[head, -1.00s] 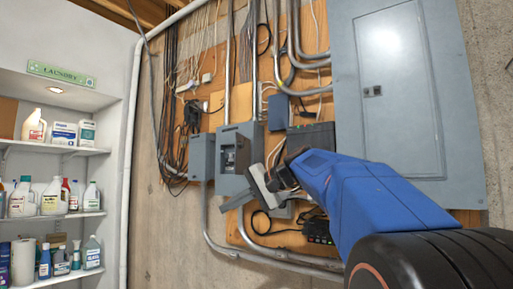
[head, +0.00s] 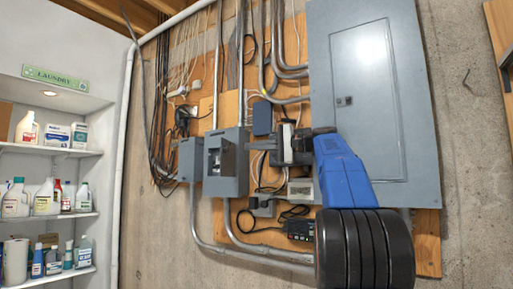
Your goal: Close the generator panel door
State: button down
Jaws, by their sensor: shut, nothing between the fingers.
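The generator panel appears to be the grey wall box (head: 241,170) in the middle of the head view. Its front shows an opening with a dark switch or breaker inside. I cannot clearly pick out its door leaf from the box and my gripper. My gripper (head: 256,145) is shut and empty, just right of the box at about the height of its upper half. It points left, with my blue arm link behind it to the right. I cannot tell whether its fingertips touch the box.
A smaller grey box (head: 188,160) hangs to the left. A large grey breaker panel (head: 385,120), shut, is at the right. Conduits (head: 225,226), cables and small devices (head: 299,230) crowd the wooden board below. Shelves with bottles (head: 50,152) stand at the far left.

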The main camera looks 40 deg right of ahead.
aim_at(227, 148)
jog(key=x, duration=0.6)
jog(key=shift+w+a, duration=0.2)
jog(key=shift+w, duration=0.1)
jog(key=shift+a, duration=0.15)
